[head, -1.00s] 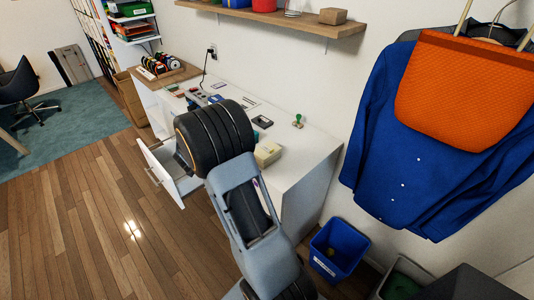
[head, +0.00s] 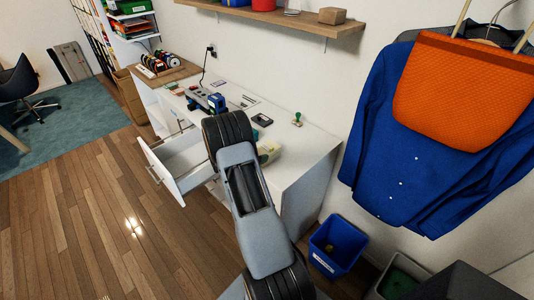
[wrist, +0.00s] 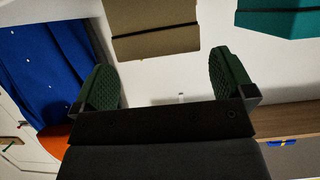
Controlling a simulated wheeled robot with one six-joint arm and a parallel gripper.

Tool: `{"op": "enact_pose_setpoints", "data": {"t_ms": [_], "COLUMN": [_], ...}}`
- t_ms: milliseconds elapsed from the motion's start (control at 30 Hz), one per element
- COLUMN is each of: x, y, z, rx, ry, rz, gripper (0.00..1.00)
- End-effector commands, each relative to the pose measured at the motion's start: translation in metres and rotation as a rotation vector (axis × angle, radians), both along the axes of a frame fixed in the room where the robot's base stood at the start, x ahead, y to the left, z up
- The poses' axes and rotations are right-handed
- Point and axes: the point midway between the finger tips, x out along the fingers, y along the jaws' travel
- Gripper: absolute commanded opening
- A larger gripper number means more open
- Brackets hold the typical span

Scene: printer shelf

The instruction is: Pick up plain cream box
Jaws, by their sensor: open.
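A cream box (head: 269,151) sits on the white desk near its front edge in the head view, partly hidden by my arm. In the wrist view a tan box (wrist: 152,28) with a dark line across it shows at the top; it looks like the same box in shadow. My gripper (wrist: 160,75) is open and empty, its two dark green pads wide apart. The tan box lies ahead of the fingertips, about between them in the picture, and apart from them. A teal box (wrist: 278,20) stands to its right. My gripper is hidden in the head view.
The white desk (head: 300,160) has an open drawer (head: 180,158) at its front left. A blue device (head: 217,103) and a green-handled stamp (head: 297,119) stand on it. A wooden shelf (head: 285,17) hangs above. A blue bin (head: 338,243) and hanging blue coat (head: 420,150) are right.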

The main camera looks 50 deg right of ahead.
Motion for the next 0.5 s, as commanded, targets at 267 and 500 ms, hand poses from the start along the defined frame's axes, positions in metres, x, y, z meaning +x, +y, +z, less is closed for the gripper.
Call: {"op": "enact_pose_setpoints", "data": {"t_ms": [267,500], "x": [-0.003,-0.004], "y": [-0.028,-0.047], "z": [-0.011,-0.020], "rx": [0.001,0.001], "ry": [0.000,0.000], "rz": [-0.002,0.000], "gripper": [1.00,1.00]}}
